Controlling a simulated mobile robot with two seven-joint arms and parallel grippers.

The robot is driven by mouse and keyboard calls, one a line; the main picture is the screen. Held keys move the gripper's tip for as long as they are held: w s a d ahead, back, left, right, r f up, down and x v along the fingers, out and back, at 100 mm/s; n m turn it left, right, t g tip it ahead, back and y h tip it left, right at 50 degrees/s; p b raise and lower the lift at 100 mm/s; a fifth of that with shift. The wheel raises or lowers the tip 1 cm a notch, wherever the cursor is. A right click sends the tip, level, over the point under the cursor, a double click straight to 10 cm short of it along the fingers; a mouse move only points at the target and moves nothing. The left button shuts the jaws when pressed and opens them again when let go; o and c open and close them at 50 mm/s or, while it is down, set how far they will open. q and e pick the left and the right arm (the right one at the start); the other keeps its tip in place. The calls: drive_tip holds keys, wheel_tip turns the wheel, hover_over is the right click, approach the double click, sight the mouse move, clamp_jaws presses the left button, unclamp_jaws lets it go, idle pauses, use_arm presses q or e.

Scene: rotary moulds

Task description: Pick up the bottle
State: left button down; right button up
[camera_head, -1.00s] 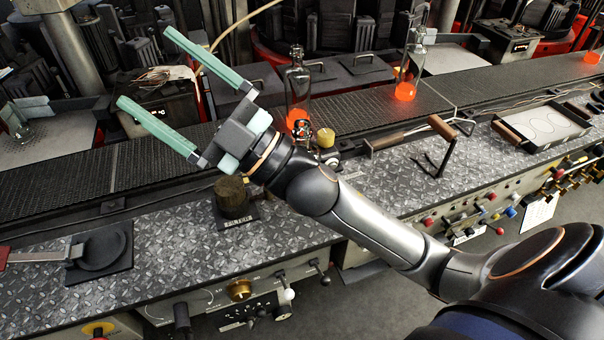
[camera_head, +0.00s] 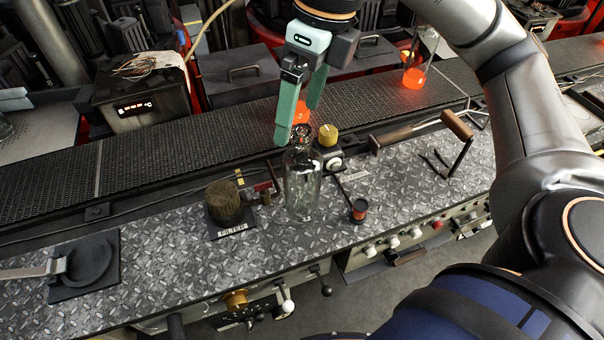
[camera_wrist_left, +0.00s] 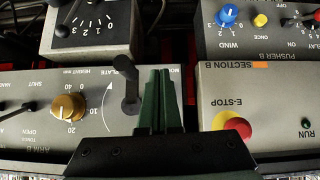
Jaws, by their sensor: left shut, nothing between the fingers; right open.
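A clear glass bottle (camera_head: 303,190) stands upright on the diamond-plate bench in the head view. My right gripper (camera_head: 296,122) reaches down from above, open, with its green fingers at the height of the bottle's neck. One fingertip overlaps the left side of the bottle's mouth; I cannot tell whether it touches. The bottle is not gripped. My left gripper (camera_wrist_left: 163,100) shows in the left wrist view, shut and empty, in front of control panels. It is not seen in the head view.
A filter block (camera_head: 228,203) stands left of the bottle, and a yellow-capped knob (camera_head: 328,136) just behind it. A small black and red item (camera_head: 358,210) lies to the right. A conveyor (camera_head: 150,160) runs behind, with a glowing bottle (camera_head: 414,76) on it. A wooden-handled tool (camera_head: 457,126) lies right.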

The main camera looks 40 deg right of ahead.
sight(307, 130)
drive_tip(key=shift+w+d+r+h, duration=0.1)
drive_tip(key=shift+d+r+h, duration=0.1)
drive_tip(key=shift+d, duration=0.25)
drive_tip(key=shift+w+d+r+h, duration=0.1)
drive_tip(key=shift+d+h, duration=0.1)
drive_tip(key=shift+d, duration=0.25)
drive_tip(key=shift+d+f+m, duration=0.25)
drive_tip(key=shift+m, duration=0.05)
drive_tip(key=f, duration=0.6)
drive_tip(key=shift+w+a+b, duration=0.25)
drive_tip(key=shift+w+b, duration=0.15)
drive_tip(key=shift+w+a+f+p, duration=0.1)
drive_tip(key=shift+w+f+p, duration=0.05)
drive_tip(key=shift+f, duration=0.8)
drive_tip(key=shift+w+a+f+p, duration=0.1)
drive_tip(key=shift+a+f+p, duration=0.05)
drive_tip(key=shift+f, duration=0.8)
drive_tip(key=shift+w+a+f+p, duration=0.1)
drive_tip(key=shift+w+f+p, duration=0.05)
drive_tip(key=shift+f, duration=0.8)
drive_tip(key=shift+r, duration=0.1)
clamp_jaws()
